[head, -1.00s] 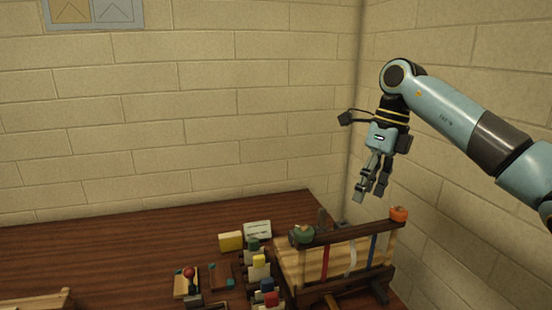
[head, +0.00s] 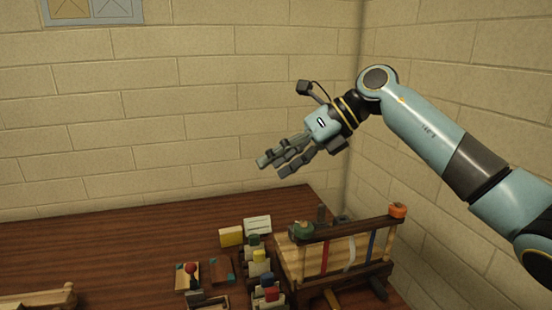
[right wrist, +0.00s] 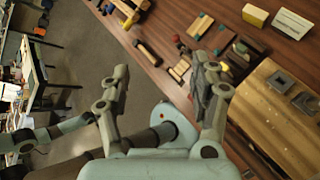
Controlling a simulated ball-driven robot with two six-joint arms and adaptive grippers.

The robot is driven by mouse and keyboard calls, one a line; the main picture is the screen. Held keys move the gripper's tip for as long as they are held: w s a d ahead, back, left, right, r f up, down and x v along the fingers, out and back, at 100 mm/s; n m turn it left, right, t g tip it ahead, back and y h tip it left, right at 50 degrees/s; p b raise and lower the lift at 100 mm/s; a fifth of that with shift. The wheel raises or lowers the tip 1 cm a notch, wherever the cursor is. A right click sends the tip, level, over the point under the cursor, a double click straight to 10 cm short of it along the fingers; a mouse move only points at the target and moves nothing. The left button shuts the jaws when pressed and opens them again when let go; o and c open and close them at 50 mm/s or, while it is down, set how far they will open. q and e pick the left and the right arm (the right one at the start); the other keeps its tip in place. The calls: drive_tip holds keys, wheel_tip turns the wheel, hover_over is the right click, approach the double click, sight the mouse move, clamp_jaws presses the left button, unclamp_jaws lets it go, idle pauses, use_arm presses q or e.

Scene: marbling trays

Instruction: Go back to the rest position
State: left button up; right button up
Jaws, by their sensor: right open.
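My right gripper (head: 280,164) is raised in the air in the head view, above the back of the brown table (head: 130,240) and in front of the brick wall. Its fingers are apart and point down to the left. In the right wrist view the two fingers (right wrist: 160,85) stand spread with nothing between them. My left gripper is not in the head view.
A wooden rack (head: 345,226) with red, white and blue strips stands on the table's right side, below the gripper. Several coloured-top bottles (head: 259,270), a yellow block (head: 231,236) and a white card (head: 257,226) stand left of it. The air around the gripper is clear.

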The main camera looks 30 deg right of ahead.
drive_tip(key=shift+a+r, duration=0.2)
idle(0.4)
